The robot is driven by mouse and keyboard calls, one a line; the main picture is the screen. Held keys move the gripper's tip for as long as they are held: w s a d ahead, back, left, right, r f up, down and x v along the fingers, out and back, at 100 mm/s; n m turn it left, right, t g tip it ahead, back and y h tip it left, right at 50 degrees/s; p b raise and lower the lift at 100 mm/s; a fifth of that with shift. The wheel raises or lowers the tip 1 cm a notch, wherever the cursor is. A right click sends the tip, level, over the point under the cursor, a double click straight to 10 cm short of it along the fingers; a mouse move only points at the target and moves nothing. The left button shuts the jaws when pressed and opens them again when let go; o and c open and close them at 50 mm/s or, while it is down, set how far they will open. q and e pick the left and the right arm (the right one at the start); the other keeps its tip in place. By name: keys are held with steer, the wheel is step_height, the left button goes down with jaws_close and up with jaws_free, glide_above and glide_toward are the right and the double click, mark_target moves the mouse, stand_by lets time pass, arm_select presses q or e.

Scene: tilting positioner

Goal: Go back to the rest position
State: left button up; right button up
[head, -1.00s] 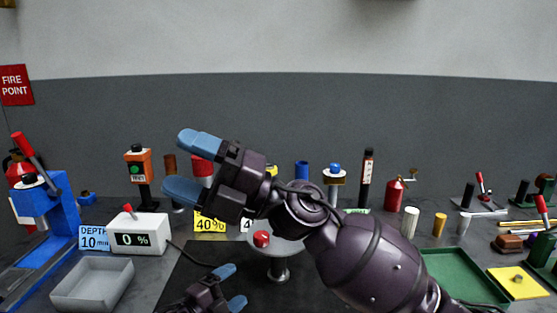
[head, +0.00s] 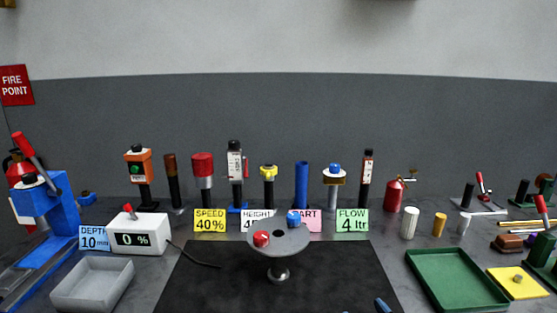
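The tilting positioner is a grey round plate (head: 279,244) on a short post, standing on the black mat (head: 225,285). A red piece (head: 261,239) sits at the plate's left and a blue piece (head: 293,218) at its back right. A blue fingertip (head: 382,305), apparently of my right gripper, just shows at the bottom edge, right of centre, apart from the plate. The rest of that gripper is below the picture, so its opening cannot be judged.
A grey tray (head: 92,284) and a white box reading 0 % (head: 137,234) stand at left. A green tray (head: 457,279) and a yellow plate (head: 518,283) lie at right. Several tools line the back behind label cards. The mat around the post is clear.

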arm_select(q)
steer(key=s+a+f+n+g+y, duration=0.1)
steer(key=s+a+f, duration=0.1)
steer(key=s+f, duration=0.2)
steer(key=s+a+f+n+g+y, duration=0.1)
steer(key=s+a+f+n, duration=0.1)
steer(key=s, duration=0.8)
step_height(320, 180, down, 2)
steer(key=shift+a+f+g+y, duration=0.2)
steer(key=shift+a+g+y, duration=0.1)
steer(key=shift+a+y, duration=0.15)
arm_select(e)
steer(key=s+d+f+m+g+h, duration=0.2)
steer(key=s+d+f, duration=0.2)
steer(key=s+f, duration=0.5)
steer(key=s+d+f+m+g+h, duration=0.1)
steer(key=s+d+f+g, duration=0.2)
steer(key=s+f, duration=0.6)
steer(key=s+d, duration=0.2)
steer(key=s, duration=0.1)
steer(key=shift+d+m+h, duration=0.25)
steer(key=shift+m+h, duration=0.15)
